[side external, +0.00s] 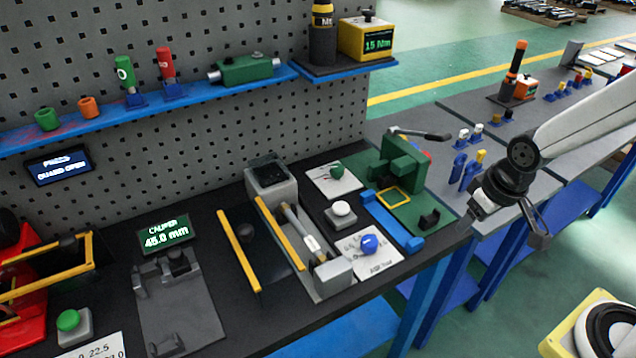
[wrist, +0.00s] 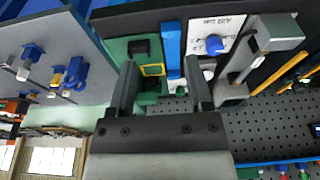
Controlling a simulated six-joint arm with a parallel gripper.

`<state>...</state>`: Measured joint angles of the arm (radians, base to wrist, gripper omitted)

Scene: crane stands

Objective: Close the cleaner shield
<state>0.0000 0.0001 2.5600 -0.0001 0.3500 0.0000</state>
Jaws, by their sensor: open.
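What looks like the cleaner shield is a dark panel with yellow edge bars (side external: 240,252) and a small dark knob, lying open at the left of the cleaner unit. The cleaner unit has a grey housing (side external: 271,183) at the back, a light rod along its middle and a grey block (side external: 333,276) in front. It shows at the upper right of the wrist view (wrist: 275,32), with yellow bars (wrist: 292,72) beside it. My gripper (side external: 530,222) is open and empty, off the bench's right end, well apart from the shield. Its two fingers (wrist: 160,88) stand apart in the wrist view.
Right of the cleaner are a white button (side external: 341,210), a blue knob (side external: 369,242) on a card and a green press fixture (side external: 402,160). A caliper display (side external: 164,234) and grey fixture stand left. A blue shelf (side external: 215,90) with tools hangs above on the pegboard.

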